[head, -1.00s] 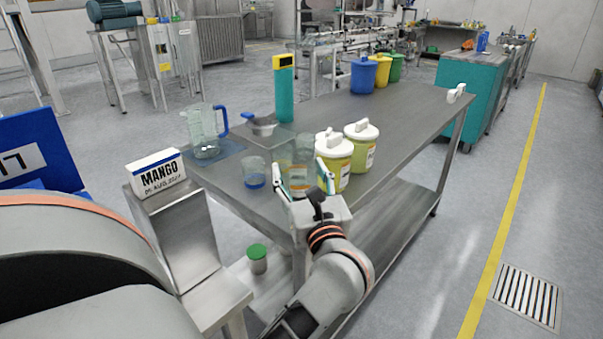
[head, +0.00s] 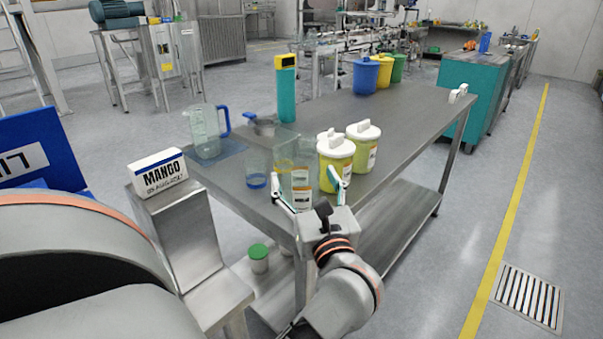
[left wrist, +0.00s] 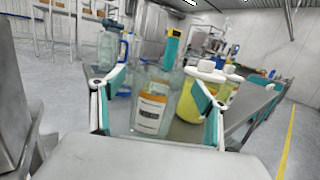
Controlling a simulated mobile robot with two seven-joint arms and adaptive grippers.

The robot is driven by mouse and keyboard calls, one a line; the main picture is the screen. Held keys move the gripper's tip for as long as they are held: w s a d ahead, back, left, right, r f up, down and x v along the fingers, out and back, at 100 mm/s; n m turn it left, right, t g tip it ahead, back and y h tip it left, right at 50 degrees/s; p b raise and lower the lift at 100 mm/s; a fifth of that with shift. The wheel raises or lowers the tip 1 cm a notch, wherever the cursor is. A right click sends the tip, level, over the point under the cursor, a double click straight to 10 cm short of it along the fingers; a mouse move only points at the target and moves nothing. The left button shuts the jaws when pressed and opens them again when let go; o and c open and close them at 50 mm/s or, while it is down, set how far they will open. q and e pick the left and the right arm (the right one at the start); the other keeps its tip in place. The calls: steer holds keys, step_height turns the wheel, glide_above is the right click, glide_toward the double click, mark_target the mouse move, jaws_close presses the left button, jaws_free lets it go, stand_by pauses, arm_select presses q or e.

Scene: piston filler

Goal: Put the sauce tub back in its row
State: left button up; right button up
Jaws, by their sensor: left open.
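A clear tub with an orange and white label (head: 302,194) stands at the near corner of the steel table; I cannot tell for sure whether it is the sauce tub. Two yellow tubs with white lids, the nearer (head: 335,165) and the farther (head: 364,148), stand beside it to the right. My left gripper (head: 308,182) is open at the near table edge. In the left wrist view, the clear tub (left wrist: 152,108) shows between its spread fingers, with a yellow tub (left wrist: 192,98) behind the right finger. I cannot tell whether the fingers touch anything. My right gripper is not in view.
A clear beaker with a blue base (head: 257,168), a clear jug (head: 206,132) and a teal flask (head: 286,92) stand to the left. Blue, yellow and green buckets (head: 365,76) stand farther back.

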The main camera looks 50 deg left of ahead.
arm_select(q)
steer(key=v, duration=0.4)
steer(key=shift+s+d+f, duration=0.1)
steer(key=shift+s+d, duration=0.05)
steer(key=shift+d, duration=0.2)
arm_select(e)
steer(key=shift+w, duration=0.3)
arm_select(q)
steer(key=shift+s+d, duration=0.1)
